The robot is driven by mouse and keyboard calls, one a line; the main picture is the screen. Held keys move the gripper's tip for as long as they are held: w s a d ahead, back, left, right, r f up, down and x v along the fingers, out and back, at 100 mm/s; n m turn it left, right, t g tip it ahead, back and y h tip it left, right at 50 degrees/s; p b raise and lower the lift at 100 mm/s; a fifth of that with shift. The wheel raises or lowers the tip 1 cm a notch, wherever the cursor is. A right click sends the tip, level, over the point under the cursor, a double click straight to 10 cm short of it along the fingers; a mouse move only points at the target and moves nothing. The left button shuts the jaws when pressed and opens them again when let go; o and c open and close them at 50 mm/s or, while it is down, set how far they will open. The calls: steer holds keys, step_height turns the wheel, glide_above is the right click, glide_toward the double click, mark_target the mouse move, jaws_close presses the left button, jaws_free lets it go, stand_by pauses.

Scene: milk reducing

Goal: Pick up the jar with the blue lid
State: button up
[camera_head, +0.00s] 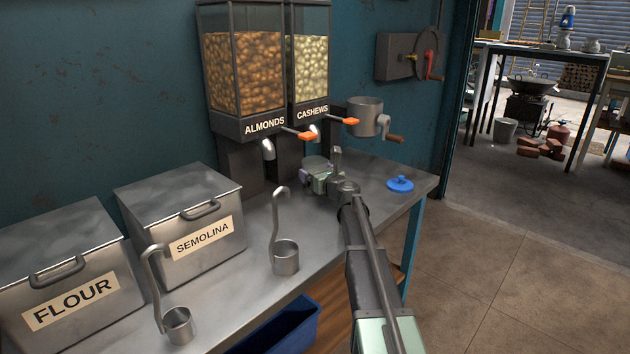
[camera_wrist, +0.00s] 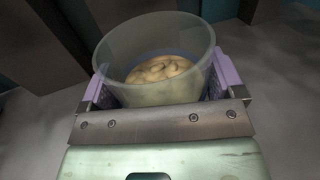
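A clear, open jar with pale cashews (camera_wrist: 160,72) in it stands between the two purple-padded fingers of my gripper (camera_wrist: 165,92) in the wrist view. The fingers are spread wide, one on each side of the jar. Whether both pads press on it is not clear. In the head view my gripper (camera_head: 318,180) is low at the bench below the cashew dispenser; the jar there is small and mostly hidden. A blue lid (camera_head: 400,184) with a knob lies on the bench to the right, apart from the jar.
Almond (camera_head: 243,75) and cashew (camera_head: 310,70) dispensers with orange levers stand behind my gripper. A grey crank grinder (camera_head: 366,118) is at the back right. Flour (camera_head: 70,285) and semolina (camera_head: 185,220) bins and two hooked scoops (camera_head: 285,257) (camera_head: 178,326) occupy the left of the bench.

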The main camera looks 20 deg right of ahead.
steer(key=shift+c, duration=0.6)
steer(key=shift+r, duration=0.1)
